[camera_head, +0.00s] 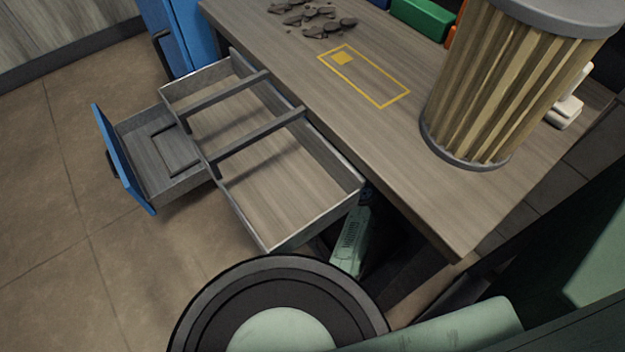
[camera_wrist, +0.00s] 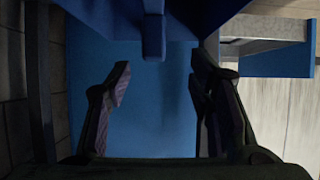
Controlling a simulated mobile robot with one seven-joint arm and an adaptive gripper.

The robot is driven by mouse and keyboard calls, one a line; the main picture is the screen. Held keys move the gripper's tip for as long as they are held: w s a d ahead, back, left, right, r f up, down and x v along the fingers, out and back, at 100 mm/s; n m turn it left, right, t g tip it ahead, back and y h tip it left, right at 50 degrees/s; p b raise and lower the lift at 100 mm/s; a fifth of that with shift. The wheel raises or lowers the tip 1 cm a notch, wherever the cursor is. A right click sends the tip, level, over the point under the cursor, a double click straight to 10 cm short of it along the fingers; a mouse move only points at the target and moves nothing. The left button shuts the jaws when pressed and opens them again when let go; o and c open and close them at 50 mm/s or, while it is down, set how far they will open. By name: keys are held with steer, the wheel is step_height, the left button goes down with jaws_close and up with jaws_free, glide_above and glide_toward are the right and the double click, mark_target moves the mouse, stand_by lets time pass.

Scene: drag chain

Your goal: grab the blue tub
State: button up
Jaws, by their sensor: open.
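A blue block-like object (camera_head: 379,2), perhaps the blue tub, shows at the top edge of the head view. It sits at the back of the desk beside a green tub (camera_head: 421,17), and most of it is cut off. My gripper (camera_wrist: 162,68) shows in the wrist view with its two dark fingers apart and nothing between them. A blue panel (camera_wrist: 150,110) with a handle-like bar (camera_wrist: 153,35) fills the view beyond the fingers. I cannot tell whether they touch it. The gripper's fingers do not show in the head view.
An orange object (camera_head: 452,36) and a large ribbed cylinder (camera_head: 490,90) stand on the desk (camera_head: 400,140). Grey rubble (camera_head: 320,20) and a yellow outline (camera_head: 380,78) lie on top. A divided drawer (camera_head: 280,170) and a blue-fronted drawer (camera_head: 120,160) stand open. Floor at left is clear.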

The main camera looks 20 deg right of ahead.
steer(key=b+x, duration=0.1)
steer(key=x, duration=0.2)
steer(key=shift+w+f, duration=0.15)
steer(key=shift+f, duration=0.05)
steer(key=x, duration=0.1)
steer(key=b+x, duration=0.2)
steer(key=x, duration=0.1)
steer(key=shift+d+f, duration=0.35)
steer(key=shift+w+a+f+b, duration=0.15)
steer(key=shift+w+a+b, duration=0.15)
steer(key=shift+w, duration=0.2)
steer(key=shift+d, duration=0.1)
steer(key=shift+c, duration=0.4)
jaws_close()
